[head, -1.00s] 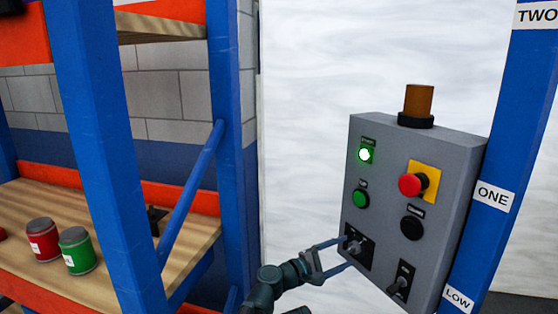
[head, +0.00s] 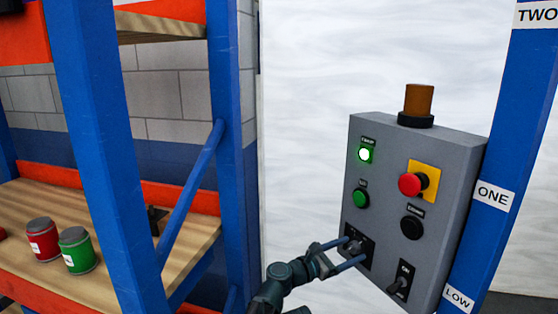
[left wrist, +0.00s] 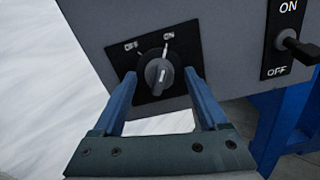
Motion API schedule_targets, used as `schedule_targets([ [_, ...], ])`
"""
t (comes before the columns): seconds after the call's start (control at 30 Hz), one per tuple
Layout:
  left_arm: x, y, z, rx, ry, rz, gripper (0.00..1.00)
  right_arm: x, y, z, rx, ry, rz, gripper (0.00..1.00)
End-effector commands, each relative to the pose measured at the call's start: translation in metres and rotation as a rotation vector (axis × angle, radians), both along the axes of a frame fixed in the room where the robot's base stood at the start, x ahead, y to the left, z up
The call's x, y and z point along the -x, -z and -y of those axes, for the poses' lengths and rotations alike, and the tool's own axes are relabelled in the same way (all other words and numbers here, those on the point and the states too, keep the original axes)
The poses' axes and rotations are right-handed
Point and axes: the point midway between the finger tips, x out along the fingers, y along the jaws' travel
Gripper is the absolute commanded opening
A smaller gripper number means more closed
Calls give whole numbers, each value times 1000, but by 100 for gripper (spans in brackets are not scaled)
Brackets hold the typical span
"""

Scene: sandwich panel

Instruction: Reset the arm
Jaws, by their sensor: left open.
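My left gripper (head: 350,253) is open at the lower left of the grey control panel (head: 432,160). In the left wrist view its two blue fingers (left wrist: 162,92) stand apart, one on each side of the rotary knob (left wrist: 160,72). The knob sits on a black plate (left wrist: 185,50) and its pale mark points nearly straight up. I cannot tell whether the fingers touch it. In the head view the fingers partly cover the knob. My right gripper is not in view.
The panel carries a lit green lamp (head: 365,154), a green button (head: 361,198), a red mushroom button (head: 410,184), a black button (head: 412,227) and an ON/OFF toggle (head: 401,283). Blue rack posts (head: 112,160) stand left. Red (head: 42,240) and green (head: 77,250) cans sit on a shelf.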

Motion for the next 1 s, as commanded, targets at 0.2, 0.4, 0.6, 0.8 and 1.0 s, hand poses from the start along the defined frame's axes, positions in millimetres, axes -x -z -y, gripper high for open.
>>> schedule_targets([
  [0.2,0,0,0,68,0,-123,76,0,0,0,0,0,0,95],
  [0.4,0,0,0,94,0,-171,76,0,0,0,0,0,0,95],
  [0.6,1,0,-1,93,0,-169,76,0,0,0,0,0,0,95],
  [0.8,2,0,-2,91,1,-168,76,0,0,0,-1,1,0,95],
  [1.0,16,-3,-6,68,16,-153,76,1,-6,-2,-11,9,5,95],
])
